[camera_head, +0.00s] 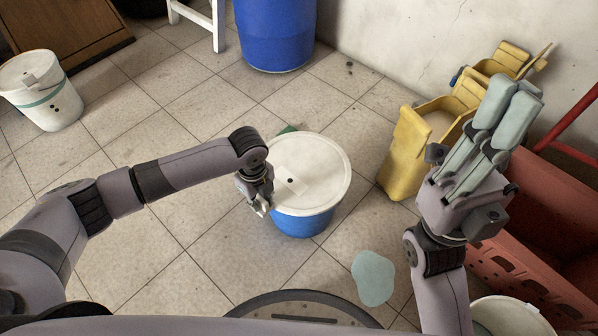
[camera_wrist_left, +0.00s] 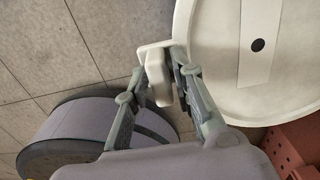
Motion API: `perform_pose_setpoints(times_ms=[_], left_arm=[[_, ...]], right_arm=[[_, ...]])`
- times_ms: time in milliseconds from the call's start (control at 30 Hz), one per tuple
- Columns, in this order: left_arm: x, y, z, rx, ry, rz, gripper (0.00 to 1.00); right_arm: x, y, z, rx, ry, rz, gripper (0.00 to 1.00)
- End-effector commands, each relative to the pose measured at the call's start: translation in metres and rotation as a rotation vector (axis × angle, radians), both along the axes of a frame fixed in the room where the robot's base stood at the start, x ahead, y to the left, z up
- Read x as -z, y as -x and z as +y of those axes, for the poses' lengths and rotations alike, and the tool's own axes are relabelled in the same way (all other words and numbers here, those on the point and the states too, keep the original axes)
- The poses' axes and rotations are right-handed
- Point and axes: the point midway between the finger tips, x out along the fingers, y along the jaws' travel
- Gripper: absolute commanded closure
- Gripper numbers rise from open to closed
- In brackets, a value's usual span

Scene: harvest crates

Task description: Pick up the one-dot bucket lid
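The one-dot lid (camera_head: 325,167) is round and white with a black dot on a pale label. It lies on a blue bucket (camera_head: 303,222) in the middle of the head view. The lid also shows at the upper right of the left wrist view (camera_wrist_left: 213,60). My left gripper (camera_head: 260,207) is at the lid's left edge.
A white bucket with dots (camera_head: 52,115) stands at the far left. A blue barrel (camera_head: 273,35) stands at the back. Yellow containers (camera_head: 405,155) and a red crate (camera_head: 555,205) are at the right. A pale puddle-like patch (camera_head: 373,278) lies on the floor. Floor left of the blue bucket is clear.

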Motion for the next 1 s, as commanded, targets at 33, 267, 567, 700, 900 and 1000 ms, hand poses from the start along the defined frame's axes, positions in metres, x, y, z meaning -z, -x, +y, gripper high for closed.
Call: perform_pose_setpoints(times_ms=[33,267,567,700,900,1000], left_arm=[[0.000,0.000,0.000,0.000,0.000,0.000,0.82],[0.000,0.000,0.000,0.000,0.000,0.000,0.98],[0.000,0.000,0.000,0.000,0.001,-0.001,1.00],[0.000,0.000,0.000,0.000,0.001,-0.001,1.00],[-0.007,-0.001,0.000,0.000,0.001,-0.002,1.00],[-0.017,-0.001,-0.001,0.001,0.003,-0.002,1.00]], right_arm=[[0.000,0.000,0.000,0.000,0.000,0.000,1.00],[0.000,0.000,0.000,0.000,0.000,0.000,1.00],[0.000,0.000,0.000,-0.001,0.000,0.000,1.00],[0.000,0.000,0.000,-0.001,0.000,0.000,1.00],[-0.004,0.001,0.000,0.000,0.000,-0.001,1.00],[-0.007,0.001,0.000,0.000,-0.003,0.002,1.00]])
